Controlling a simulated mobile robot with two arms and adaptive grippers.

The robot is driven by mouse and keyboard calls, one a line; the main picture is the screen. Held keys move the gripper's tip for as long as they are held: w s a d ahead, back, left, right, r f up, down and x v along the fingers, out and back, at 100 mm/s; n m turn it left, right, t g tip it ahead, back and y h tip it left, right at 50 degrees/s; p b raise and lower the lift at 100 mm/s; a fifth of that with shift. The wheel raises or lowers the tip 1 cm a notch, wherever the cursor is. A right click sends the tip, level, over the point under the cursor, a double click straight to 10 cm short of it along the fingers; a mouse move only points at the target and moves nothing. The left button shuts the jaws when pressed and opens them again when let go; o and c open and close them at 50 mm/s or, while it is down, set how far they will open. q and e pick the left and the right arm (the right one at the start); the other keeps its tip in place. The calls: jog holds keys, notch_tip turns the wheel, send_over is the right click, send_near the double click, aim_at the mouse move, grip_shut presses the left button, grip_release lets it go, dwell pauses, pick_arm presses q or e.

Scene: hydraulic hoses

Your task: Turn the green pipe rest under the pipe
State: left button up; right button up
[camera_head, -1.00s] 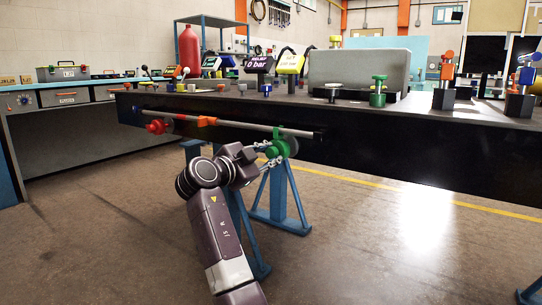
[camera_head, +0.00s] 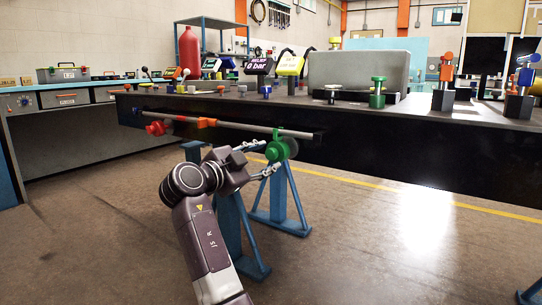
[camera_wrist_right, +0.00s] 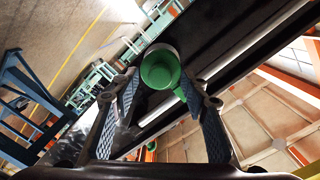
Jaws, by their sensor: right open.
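The green pipe rest (camera_head: 277,150) is on the dark front face of the bench, near the right end of a thin grey pipe (camera_head: 250,127). In the right wrist view its round green knob (camera_wrist_right: 160,70) faces me, and a short green arm reaches from it toward the pipe (camera_wrist_right: 232,57). I cannot tell whether the arm touches the pipe. My right gripper (camera_head: 259,159) is open just left of the rest; in the wrist view its fingers (camera_wrist_right: 168,100) stand apart on either side of the knob, with nothing clamped. My left gripper is out of view.
Blue trestle legs (camera_head: 283,195) stand below the bench. The bench top (camera_head: 440,108) carries gauges, valves and a grey block. The floor to the right is clear.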

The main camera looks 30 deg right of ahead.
jog(key=v, duration=0.8)
jog(key=shift+s+a, duration=0.1)
